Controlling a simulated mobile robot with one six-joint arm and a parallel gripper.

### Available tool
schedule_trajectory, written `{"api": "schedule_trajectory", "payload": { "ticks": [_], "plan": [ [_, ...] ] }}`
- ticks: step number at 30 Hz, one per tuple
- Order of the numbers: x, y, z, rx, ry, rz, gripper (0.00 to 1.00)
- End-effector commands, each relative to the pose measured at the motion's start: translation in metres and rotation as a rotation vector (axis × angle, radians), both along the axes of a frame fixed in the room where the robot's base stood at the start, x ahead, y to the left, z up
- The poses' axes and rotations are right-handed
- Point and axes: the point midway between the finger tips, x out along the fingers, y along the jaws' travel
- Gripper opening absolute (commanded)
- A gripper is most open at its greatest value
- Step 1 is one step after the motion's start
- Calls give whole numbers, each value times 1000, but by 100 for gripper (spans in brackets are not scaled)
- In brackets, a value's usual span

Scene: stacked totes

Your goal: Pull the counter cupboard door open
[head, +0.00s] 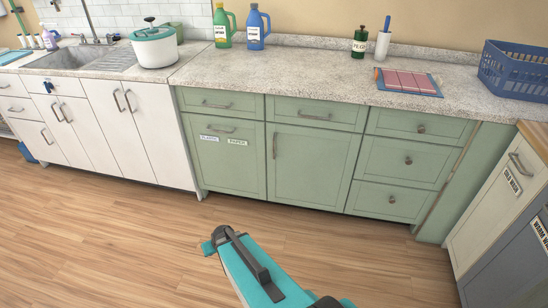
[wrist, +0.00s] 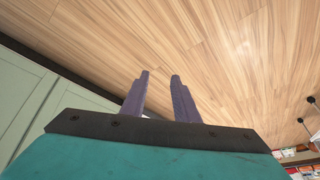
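The green counter cupboard door (head: 312,166) is shut, flush with its cabinet, below a drawer in the head view. Its upright bar handle (head: 274,146) is near the door's left edge. My gripper (wrist: 159,77) shows in the wrist view with two dark fingers apart and nothing between them. It is over the wooden floor, clear of the handle. The handle does not show in the wrist view; green cabinet fronts (wrist: 22,100) are at its left. In the head view my teal arm is low in front of the cabinets, and the fingers cannot be made out.
A green panel with labels (head: 225,155) is left of the door; green drawers (head: 404,160) are right. The speckled counter (head: 300,75) carries bottles, a pot (head: 155,50) and a blue basket (head: 515,72). Grey-and-cream bin units (head: 500,190) stand at right. The floor (head: 130,240) is clear.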

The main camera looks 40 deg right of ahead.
Motion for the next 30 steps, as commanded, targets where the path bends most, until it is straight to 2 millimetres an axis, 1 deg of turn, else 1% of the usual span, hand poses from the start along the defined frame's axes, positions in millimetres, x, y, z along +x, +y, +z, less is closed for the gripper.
{"api": "schedule_trajectory", "payload": {
  "ticks": [1, 3, 5, 6, 8, 10, 14, 15, 19, 22, 24, 27, 30],
  "plan": [
    [15, -18, -7, -16, -54, -25, 28],
    [33, -41, -1, -42, -128, -56, 28],
    [47, -61, 4, -66, -190, -85, 28],
    [56, -75, 8, -83, -231, -103, 28],
    [67, -97, 15, -111, -291, -132, 28],
    [79, -123, 24, -146, -360, -167, 28],
    [94, -172, 44, -217, -483, -233, 28],
    [96, -188, 51, -241, -520, -254, 28],
    [101, -239, 74, -324, -637, -326, 28],
    [98, -278, 94, -393, -721, -383, 28],
    [94, -304, 108, -445, -778, -421, 28],
    [84, -337, 128, -515, -849, -477, 28],
    [73, -363, 145, -573, -902, -519, 28]
  ]
}}
